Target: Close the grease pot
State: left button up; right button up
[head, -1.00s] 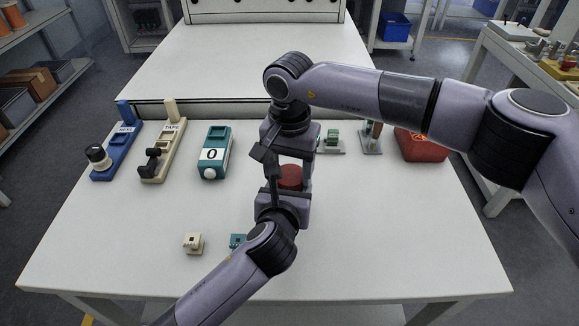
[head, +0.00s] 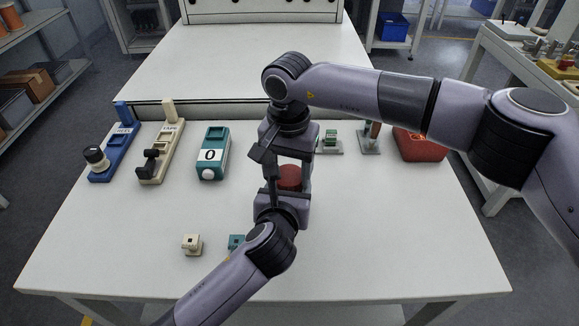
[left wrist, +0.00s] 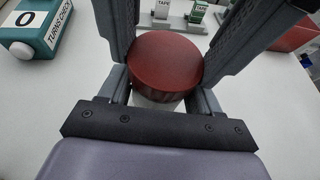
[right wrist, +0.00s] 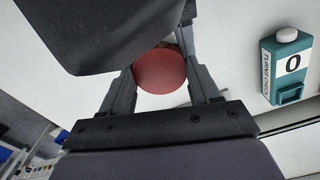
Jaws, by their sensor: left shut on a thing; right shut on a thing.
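The grease pot shows as a red round lid (head: 290,177) in the middle of the table, mostly hidden in the head view by both my grippers. In the left wrist view the red lid (left wrist: 166,62) sits over a pale pot body (left wrist: 160,103). My left gripper (head: 284,190) comes from the front and is shut on the pot, its fingers on either side. My right gripper (head: 290,165) comes from above and behind and is shut on the red lid (right wrist: 160,70), seen between its fingers. Whether the lid is fully seated is hidden.
A blue holder (head: 117,150), a cream holder (head: 160,150) and a teal box marked 0 (head: 213,152) stand at the left. A cream block (head: 192,244) and a teal block (head: 237,242) lie in front. A red case (head: 420,146) is at the back right. The right front is clear.

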jog(key=shift+s+a+f, duration=0.15)
jog(key=shift+s+f, duration=0.25)
jog(key=shift+f, duration=0.15)
jog(key=o, duration=0.8)
jog(key=shift+w+r, duration=0.2)
jog(key=shift+r, duration=1.95)
jog(key=c, duration=1)
jog(key=shift+f, duration=0.2)
jog(key=shift+f, duration=0.95)
jog(key=shift+r, duration=0.1)
